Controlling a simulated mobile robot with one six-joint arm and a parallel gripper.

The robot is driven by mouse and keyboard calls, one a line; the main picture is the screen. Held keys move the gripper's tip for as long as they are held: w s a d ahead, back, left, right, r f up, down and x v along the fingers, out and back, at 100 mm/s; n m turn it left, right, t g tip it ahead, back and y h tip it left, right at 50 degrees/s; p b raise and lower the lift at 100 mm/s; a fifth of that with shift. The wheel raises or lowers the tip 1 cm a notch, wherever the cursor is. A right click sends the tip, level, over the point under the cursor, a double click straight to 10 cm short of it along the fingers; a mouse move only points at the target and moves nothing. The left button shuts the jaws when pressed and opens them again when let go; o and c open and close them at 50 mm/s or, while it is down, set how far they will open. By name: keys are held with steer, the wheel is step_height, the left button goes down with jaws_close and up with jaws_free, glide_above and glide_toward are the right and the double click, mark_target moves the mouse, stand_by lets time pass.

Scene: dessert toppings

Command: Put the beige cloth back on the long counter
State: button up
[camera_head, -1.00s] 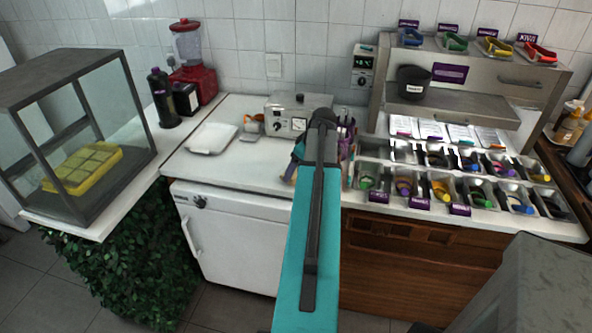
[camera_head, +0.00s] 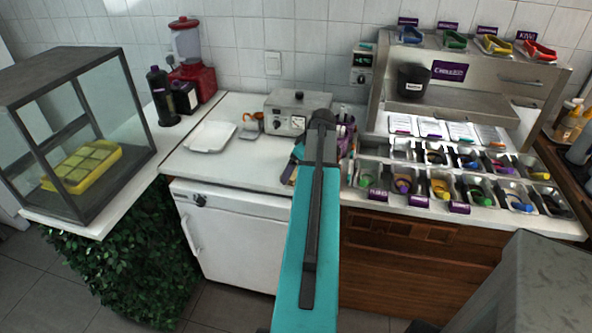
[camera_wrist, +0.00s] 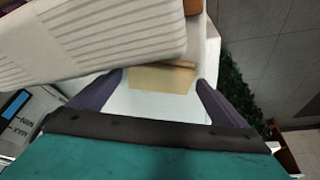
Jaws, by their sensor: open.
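In the wrist view, a beige cloth-like patch (camera_wrist: 160,78) shows between the two purple fingers of my gripper (camera_wrist: 155,88), over the white surface. The fingers are apart, one on each side of it. I cannot tell whether they touch it or how high above the surface it is. In the head view, the long white counter (camera_head: 240,172) runs along the wall, and my teal arm reaches over it and hides most of the gripper. A small flat patch (camera_head: 248,134) lies there below an orange cup; I cannot tell whether it is the cloth.
A white tray (camera_head: 209,136) lies left of the orange cup (camera_head: 257,119). A metal machine (camera_head: 291,116) stands behind my arm. Topping containers (camera_head: 440,187) fill the counter's right side. A glass case (camera_head: 75,130) stands at left. Bare counter shows left of my arm.

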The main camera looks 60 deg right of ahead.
steer(key=b+v, duration=0.2)
steer(key=v, duration=1)
steer(key=shift+r, duration=0.2)
steer(key=shift+w, duration=0.1)
stand_by(0.8)
